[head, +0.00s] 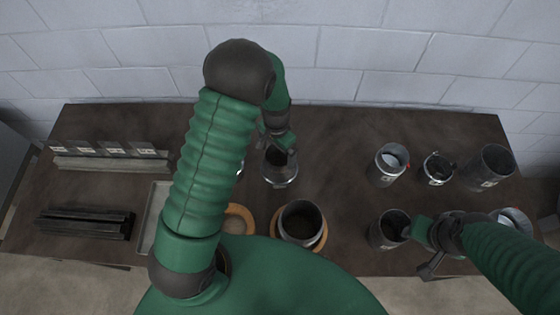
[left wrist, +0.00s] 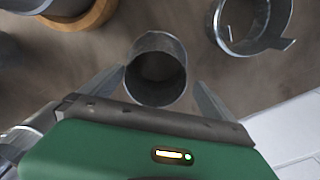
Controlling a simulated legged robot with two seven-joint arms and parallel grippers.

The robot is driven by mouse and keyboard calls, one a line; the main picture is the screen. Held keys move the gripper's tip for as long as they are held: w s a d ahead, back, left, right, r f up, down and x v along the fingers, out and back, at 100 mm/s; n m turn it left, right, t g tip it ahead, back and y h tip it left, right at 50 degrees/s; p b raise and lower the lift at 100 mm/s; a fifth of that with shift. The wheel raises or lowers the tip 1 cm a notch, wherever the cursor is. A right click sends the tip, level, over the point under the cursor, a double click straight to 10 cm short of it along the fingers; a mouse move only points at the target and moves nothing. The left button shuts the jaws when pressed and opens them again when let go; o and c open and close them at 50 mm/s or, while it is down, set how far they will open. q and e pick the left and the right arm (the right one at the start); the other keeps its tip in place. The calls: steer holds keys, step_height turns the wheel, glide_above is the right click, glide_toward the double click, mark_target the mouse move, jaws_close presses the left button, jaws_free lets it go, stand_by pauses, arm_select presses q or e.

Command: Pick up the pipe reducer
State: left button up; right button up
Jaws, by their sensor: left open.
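A short grey metal pipe piece, seemingly the pipe reducer (head: 283,174), stands on the table below my left gripper (head: 279,146). The gripper hides part of its top in the head view. In the left wrist view the same piece (left wrist: 157,88) shows a round open mouth and sits between the two spread fingers of the left gripper (left wrist: 160,77). The fingers have a gap on both sides of it. My right gripper (head: 428,233) is at the front right, beside a dark metal pipe (head: 388,232); its fingers are too small to read.
A dark pot on an orange ring (head: 301,222) stands in front of the piece. Several metal pipe parts (head: 391,166) stand at the right. Dark bars (head: 86,224) and a grey tray (head: 150,222) are at the left. A metal ring with a tab (left wrist: 254,38) is close by.

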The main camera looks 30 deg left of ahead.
arm_select(q)
steer(key=f+p, duration=0.1)
steer(key=f, duration=0.1)
steer(key=d+f+p, duration=0.1)
steer(key=f, duration=0.2)
steer(key=shift+w, duration=0.2)
steer(key=c, duration=0.5)
steer(key=shift+s+a, duration=0.1)
steer(key=shift+a, duration=0.2)
steer(key=c, duration=0.7)
steer(key=shift+c, duration=0.2)
arm_select(e)
steer(key=v, duration=0.2)
steer(key=shift+s+a+r, duration=0.1)
steer(key=shift+s+r, duration=0.1)
steer(key=shift+r, duration=0.2)
arm_select(q)
steer(key=shift+d, duration=0.1)
